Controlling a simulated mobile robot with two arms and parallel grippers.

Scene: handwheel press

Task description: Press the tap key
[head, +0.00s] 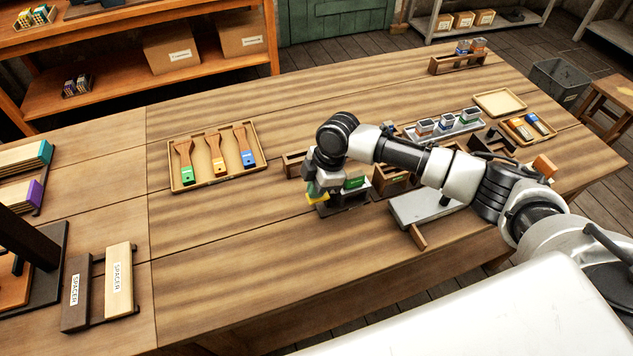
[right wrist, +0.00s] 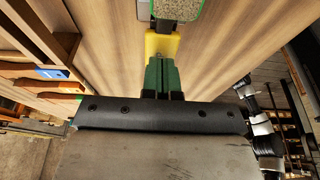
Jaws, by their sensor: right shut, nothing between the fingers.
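My right gripper (head: 317,197) hangs over the middle of the table, fingers pointing down, shut and empty. I cannot make out for certain which part is the tap key. My left gripper is out of view.
A tray (head: 174,184) with three brushes lies to the left. Two spacer blocks (head: 119,283) stand at the front left. A grey metal plate (head: 425,207) with a wooden handle (head: 418,237) is right of the gripper. The table's front middle is clear.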

